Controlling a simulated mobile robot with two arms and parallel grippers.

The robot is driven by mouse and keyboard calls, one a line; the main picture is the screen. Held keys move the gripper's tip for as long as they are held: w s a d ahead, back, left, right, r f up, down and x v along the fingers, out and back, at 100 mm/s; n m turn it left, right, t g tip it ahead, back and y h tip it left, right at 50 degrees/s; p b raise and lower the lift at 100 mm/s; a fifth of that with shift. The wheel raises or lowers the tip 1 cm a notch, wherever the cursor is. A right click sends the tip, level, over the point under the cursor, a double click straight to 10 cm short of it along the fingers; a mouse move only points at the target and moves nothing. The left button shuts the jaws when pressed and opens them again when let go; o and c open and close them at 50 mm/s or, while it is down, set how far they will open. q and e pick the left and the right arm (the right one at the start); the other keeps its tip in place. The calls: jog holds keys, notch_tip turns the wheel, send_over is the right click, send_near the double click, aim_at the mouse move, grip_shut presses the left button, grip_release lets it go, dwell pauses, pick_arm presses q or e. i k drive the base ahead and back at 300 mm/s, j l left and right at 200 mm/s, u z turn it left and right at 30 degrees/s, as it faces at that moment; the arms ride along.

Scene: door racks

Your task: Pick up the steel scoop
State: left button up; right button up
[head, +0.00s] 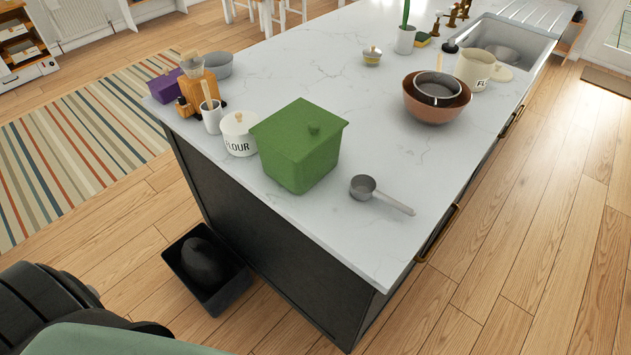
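The steel scoop (364,187) lies on the white marble countertop (330,235), close to the island's near right corner. Its round grey bowl is at the left and its straight handle points right and toward the counter's front edge. Nothing covers it. A dark arm part and a green body part, which seem to be mine, show at the bottom left. Neither my left nor my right gripper is in view.
A green lidded box (295,158) stands just left of the scoop, with a white flour canister (238,140) beyond it. Stacked bowls (436,98) stand farther back right. A black bin (210,299) is on the floor by the island. Counter around the scoop's handle is clear.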

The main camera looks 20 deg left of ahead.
aim_at(363, 187)
jog(key=u, duration=1.15)
jog(key=l+u, duration=0.85)
jog(key=l, duration=0.2)
jog(key=k+l+u, duration=0.15)
jog(key=l+u, duration=0.25)
jog(key=k+l+u, duration=0.2)
jog(key=l+u, duration=0.2)
jog(key=l, duration=0.15)
